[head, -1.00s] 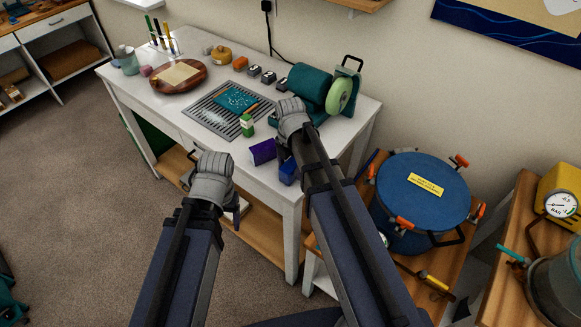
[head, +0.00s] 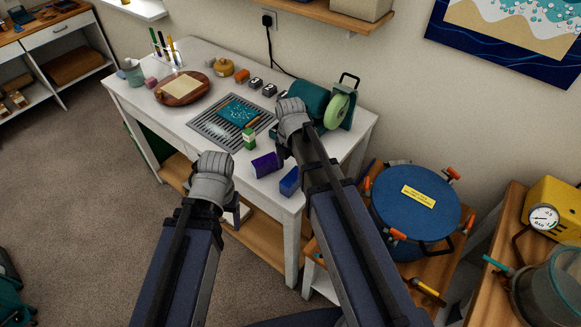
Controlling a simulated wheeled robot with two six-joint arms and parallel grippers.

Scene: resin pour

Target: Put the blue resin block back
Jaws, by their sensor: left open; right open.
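A blue block (head: 289,181) lies on the white table (head: 225,150) near its front right corner. It is the blue block nearest my grippers, below and left of my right arm. A purple block (head: 267,164) lies just to its left and behind it.
A green-and-white bottle (head: 249,139) stands behind the purple block, beside a grille with a teal piece (head: 238,112). A teal machine with a green wheel (head: 337,111) stands at the back right. A blue round-lidded pot (head: 415,203) is right of the table.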

